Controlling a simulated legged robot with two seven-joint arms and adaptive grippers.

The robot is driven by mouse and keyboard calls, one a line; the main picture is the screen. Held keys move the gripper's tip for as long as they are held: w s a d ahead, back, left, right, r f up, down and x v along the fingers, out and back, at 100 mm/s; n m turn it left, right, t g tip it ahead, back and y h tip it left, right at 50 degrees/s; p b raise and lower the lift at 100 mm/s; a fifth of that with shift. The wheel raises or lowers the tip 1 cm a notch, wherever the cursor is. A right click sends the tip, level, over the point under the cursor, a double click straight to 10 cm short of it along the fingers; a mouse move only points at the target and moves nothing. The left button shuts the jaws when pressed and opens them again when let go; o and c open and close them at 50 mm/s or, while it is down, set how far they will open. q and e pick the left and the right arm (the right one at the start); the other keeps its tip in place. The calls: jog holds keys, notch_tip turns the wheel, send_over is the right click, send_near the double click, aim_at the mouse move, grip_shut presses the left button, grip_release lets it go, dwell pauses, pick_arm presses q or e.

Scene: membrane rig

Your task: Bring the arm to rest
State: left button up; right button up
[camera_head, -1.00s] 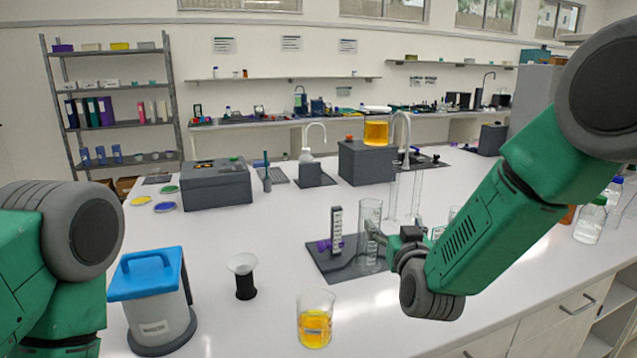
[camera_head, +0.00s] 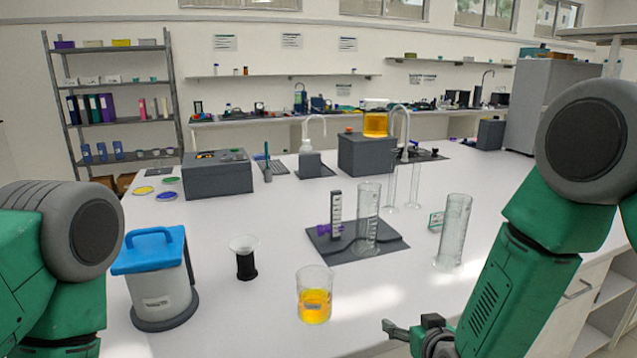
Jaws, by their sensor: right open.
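My right arm comes in from the right, and its gripper (camera_head: 392,330) is low in the view near the bench's front edge. The gripper is open, with nothing seen between its fingers. It is apart from the glassware, to the right of the beaker of yellow liquid (camera_head: 314,304). My left arm shows at the left edge, but its gripper is out of view. A clear glass cylinder (camera_head: 367,218) stands upright on the dark mat (camera_head: 340,253) beside a small upright scale with a purple knob (camera_head: 336,215). Another clear cylinder (camera_head: 453,232) stands to the right of the mat.
A blue-lidded canister (camera_head: 155,280) and a funnel on a black stand (camera_head: 244,258) are at the left front. A grey box (camera_head: 217,177) and a grey block with an amber vessel (camera_head: 366,157) stand farther back. Thin cylinders (camera_head: 414,186) stand behind the mat.

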jog(key=s+d+f+g+b, duration=0.2)
jog(key=s+d+f+g, duration=0.1)
jog(key=s+f, duration=0.7)
jog(key=s+d+f+g+b, duration=0.2)
jog(key=s+f+g+b, duration=0.15)
jog(key=s+f, duration=0.55)
jog(key=s+d+f+g+b, duration=0.1)
jog(key=s+d+f+g, duration=0.1)
jog(key=s, duration=0.7)
jog(key=s+d+f+g+h+b, duration=0.1)
jog(key=s+d+f+g, duration=0.1)
jog(key=s, duration=0.7)
notch_tip(320, 180, down, 2)
jog(key=shift+d+g, duration=0.15)
jog(key=shift+g, duration=0.6)
